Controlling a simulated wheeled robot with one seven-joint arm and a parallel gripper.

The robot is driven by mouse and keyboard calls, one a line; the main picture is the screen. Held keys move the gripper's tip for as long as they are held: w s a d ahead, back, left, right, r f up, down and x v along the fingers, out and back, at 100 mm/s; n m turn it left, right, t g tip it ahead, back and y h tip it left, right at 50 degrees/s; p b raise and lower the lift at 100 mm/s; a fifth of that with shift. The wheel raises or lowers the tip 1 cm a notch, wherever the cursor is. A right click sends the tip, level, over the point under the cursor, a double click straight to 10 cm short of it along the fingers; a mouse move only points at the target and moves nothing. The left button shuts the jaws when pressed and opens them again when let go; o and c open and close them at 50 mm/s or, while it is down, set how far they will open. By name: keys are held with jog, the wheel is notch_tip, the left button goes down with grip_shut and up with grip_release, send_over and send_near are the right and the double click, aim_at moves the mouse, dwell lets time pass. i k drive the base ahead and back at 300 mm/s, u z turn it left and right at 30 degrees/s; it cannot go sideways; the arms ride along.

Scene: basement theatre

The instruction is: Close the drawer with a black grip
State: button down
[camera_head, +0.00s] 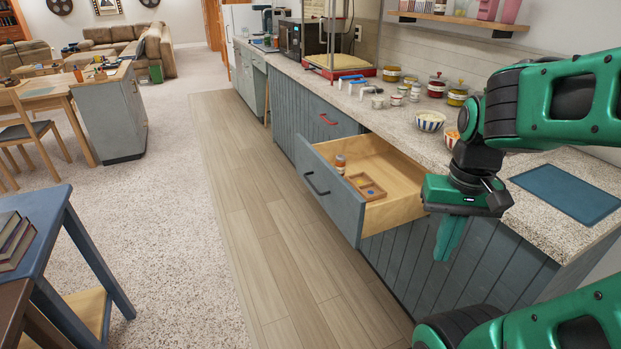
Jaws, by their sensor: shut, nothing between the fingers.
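The drawer (403,212) with the black grip (315,184) is pulled well out of the grey-blue counter cabinet. Its front panel faces left, and a small bottle (340,164) and a wooden tray (373,191) lie inside it. My gripper (446,258) is shut and empty, with its green fingers pointing down. In the picture it is just right of the drawer's near side, by the cabinet front. I cannot tell whether it touches the drawer.
A closed drawer with a red grip (327,119) is further along the cabinet. The speckled countertop (398,129) holds bowls, jars and a blue mat (565,193). The wooden floor strip (262,200) left of the drawer is clear. A blue table (47,228) stands at the left.

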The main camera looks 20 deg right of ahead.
aim_at(402, 177)
jog(key=i, duration=0.85)
